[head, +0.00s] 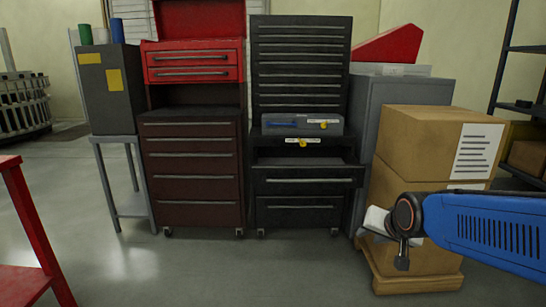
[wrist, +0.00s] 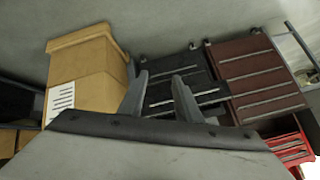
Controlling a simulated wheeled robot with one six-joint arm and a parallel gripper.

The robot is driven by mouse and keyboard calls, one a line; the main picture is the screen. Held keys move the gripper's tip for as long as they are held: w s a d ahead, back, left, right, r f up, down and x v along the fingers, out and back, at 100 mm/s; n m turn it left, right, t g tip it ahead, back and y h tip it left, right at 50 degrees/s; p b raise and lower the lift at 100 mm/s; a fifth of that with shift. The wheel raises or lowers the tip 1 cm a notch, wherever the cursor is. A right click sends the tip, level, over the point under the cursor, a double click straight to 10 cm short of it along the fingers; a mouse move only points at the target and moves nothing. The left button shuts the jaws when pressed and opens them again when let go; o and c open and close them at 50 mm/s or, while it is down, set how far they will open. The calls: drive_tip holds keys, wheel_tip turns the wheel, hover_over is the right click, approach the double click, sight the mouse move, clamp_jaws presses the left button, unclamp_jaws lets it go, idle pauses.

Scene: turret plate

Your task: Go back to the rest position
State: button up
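My blue arm (head: 490,228) reaches in from the right edge of the head view, in front of the stacked cardboard boxes. In the wrist view my gripper (wrist: 160,77) shows two grey fingers spread apart with nothing between them. The wrist view is turned over and tilted, and the fingers point toward the black tool cabinet (wrist: 165,88), with a clear distance between.
The cardboard boxes (head: 432,138) stand on a pallet (head: 418,284) behind my arm. The black tool cabinet (head: 302,66) has a drawer pulled out and a grey case (head: 285,125) on it. A dark red cabinet (head: 192,160) stands left. A red frame (head: 30,215) is nearer. The middle floor is clear.

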drive_tip(key=s+d+f+n+g, duration=0.1)
drive_tip(key=s+n+g, duration=0.1)
drive_tip(key=s, duration=0.9)
drive_tip(key=s+d+f+n+g, duration=0.1)
drive_tip(key=s+n+g, duration=0.1)
drive_tip(key=s, duration=1)
drive_tip(key=shift+d+f+h, duration=0.15)
drive_tip(key=shift+f+h, duration=0.15)
drive_tip(key=shift+w+d, duration=0.1)
